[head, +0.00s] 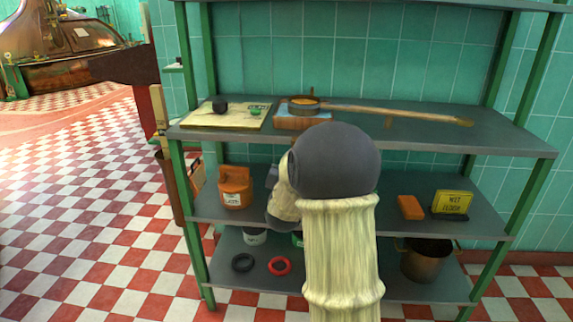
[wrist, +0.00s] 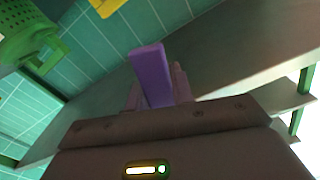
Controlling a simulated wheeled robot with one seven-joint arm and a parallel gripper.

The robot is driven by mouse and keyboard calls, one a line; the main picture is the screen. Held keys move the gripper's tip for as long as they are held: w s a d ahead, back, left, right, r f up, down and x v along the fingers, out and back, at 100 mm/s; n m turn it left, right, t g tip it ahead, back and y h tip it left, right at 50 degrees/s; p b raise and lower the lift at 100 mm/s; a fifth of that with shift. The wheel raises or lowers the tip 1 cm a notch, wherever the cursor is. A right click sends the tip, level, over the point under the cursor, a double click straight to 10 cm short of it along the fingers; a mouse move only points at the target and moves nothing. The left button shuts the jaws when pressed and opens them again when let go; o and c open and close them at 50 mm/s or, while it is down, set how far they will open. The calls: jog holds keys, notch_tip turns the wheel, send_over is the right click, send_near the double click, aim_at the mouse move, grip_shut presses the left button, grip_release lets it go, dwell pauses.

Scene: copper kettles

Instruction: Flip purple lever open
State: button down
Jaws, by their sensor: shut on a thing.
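The purple lever (wrist: 149,72) shows in the wrist view as a plain purple bar. It stands between the fingers of my gripper (wrist: 156,94), which is shut on it. What the lever is fixed to does not show. In the head view my own arm covers the middle of the shelf rack, and I cannot see the lever or the fingertips there.
The grey shelf rack (head: 420,130) has green posts. Its top board holds a pan (head: 304,105) and a pale board (head: 226,116). Below are an orange container (head: 235,187), a yellow sign (head: 452,203) and a copper pot (head: 427,262). The wrist view shows a green perforated object (wrist: 30,35).

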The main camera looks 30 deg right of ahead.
jog(key=shift+s+d+f+n, duration=0.15)
jog(key=shift+s+d+n, duration=0.3)
jog(key=shift+n, duration=0.55)
jog(key=shift+s+d+f+n, duration=0.15)
jog(key=shift+d+n, duration=0.35)
jog(key=shift+n, duration=0.5)
jog(key=c, duration=1.5)
grip_release()
jog(key=shift+r, duration=0.1)
jog(key=shift+s, duration=0.1)
jog(key=b+v, duration=0.6)
jog(key=v, duration=1.1)
jog(key=shift+s+a+b, duration=0.1)
jog(key=shift+a+b, duration=0.05)
jog(key=shift+b, duration=0.15)
